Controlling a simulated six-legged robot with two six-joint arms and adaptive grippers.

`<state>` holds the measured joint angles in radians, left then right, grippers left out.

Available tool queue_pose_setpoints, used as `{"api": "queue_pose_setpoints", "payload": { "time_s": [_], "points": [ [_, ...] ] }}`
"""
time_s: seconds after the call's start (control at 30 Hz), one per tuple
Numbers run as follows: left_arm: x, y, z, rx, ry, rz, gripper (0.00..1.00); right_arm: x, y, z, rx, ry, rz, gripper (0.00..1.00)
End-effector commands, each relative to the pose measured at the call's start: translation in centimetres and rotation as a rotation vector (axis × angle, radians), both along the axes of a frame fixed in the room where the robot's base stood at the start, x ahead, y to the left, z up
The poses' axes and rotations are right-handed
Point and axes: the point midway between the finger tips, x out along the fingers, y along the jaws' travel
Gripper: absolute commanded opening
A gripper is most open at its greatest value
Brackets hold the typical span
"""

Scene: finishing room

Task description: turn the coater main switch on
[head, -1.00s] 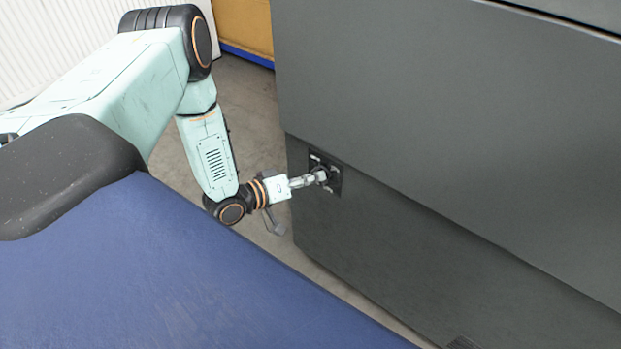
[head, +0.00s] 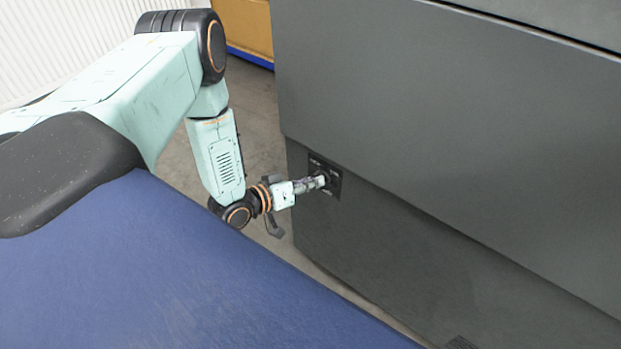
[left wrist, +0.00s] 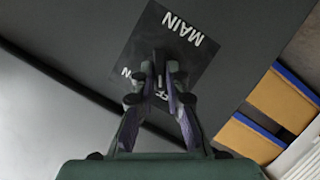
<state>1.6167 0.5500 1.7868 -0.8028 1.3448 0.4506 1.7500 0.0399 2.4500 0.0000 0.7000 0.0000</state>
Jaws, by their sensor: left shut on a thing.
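The coater main switch sits on a black square plate (head: 334,190) on the dark grey cabinet. In the left wrist view the plate (left wrist: 188,62) shows tilted, with white "MAIN" lettering; other letters are partly hidden behind the fingers, "FF" among them. My left gripper (head: 320,182) reaches the plate from the left. In the left wrist view its fingers (left wrist: 161,80) are shut on the small dark switch knob (left wrist: 160,58) in the plate's middle. The fingers mostly cover the knob, so I cannot tell its setting. My right gripper is out of view.
The dark grey coater cabinet (head: 450,130) fills the right side, with an overhanging upper panel just above the plate. Bare floor (head: 265,120) lies between my arm and the cabinet. An orange-yellow panel with a blue lower edge (head: 245,30) stands behind.

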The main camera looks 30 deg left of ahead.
Motion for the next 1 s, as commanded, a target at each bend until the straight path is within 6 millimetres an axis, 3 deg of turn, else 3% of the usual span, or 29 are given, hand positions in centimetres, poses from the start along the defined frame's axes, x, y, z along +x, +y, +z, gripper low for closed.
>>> {"api": "queue_pose_setpoints", "payload": {
  "time_s": [0.4,1.0],
  "points": [
    [-0.1,-0.6,0.4,0.393,-0.029,-0.004,0.0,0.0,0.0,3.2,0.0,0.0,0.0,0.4],
    [-0.1,-1.2,0.2,0.958,-0.077,-0.001,0.0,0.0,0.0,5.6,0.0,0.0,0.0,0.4]
  ]
}}
